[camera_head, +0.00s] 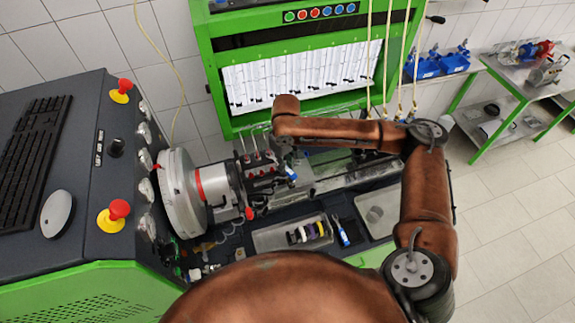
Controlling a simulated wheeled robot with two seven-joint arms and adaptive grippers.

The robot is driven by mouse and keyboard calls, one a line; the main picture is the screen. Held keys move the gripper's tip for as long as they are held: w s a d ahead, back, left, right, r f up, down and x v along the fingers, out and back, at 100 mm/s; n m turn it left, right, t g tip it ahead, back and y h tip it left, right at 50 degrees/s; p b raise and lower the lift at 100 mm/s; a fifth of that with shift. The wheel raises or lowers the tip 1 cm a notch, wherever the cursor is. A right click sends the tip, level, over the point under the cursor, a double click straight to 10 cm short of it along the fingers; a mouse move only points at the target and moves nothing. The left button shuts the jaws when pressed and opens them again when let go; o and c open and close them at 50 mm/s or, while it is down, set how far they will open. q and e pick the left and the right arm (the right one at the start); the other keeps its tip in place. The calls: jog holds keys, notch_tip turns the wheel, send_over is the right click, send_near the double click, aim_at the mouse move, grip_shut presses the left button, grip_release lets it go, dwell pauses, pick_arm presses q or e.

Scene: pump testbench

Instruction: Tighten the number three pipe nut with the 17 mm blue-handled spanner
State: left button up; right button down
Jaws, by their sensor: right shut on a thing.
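My right gripper (285,148) is at the end of the brown arm, just right of the pump's pipes, small and partly hidden by the arm. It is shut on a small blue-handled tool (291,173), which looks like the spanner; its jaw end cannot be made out. The pump (262,172) has several upright pipes (257,148) with dark reddish fittings at their feet. The number three nut cannot be told apart at this size, nor whether the tool touches it. My left gripper is not in view.
A grey tray (268,240) with several coloured rings lies in front of the pump. Another blue-handled item (341,232) lies to its right. A large grey drive wheel (178,195) stands left of the pump. A black console (85,190) fills the left. The green bench frame (207,75) rises behind.

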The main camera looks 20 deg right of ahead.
jog(key=shift+w+a, duration=0.15)
jog(key=shift+w, duration=0.25)
dwell(0.5)
jog(key=shift+a, duration=0.1)
dwell(0.7)
jog(key=a+m, duration=0.7)
jog(key=m, duration=0.3)
jog(key=shift+w+a, duration=0.3)
dwell(1.2)
jog(key=shift+d, duration=0.15)
dwell(0.3)
jog(key=shift+s+d+n, duration=0.25)
jog(key=shift+d+n, duration=0.1)
jog(key=shift+n, duration=0.15)
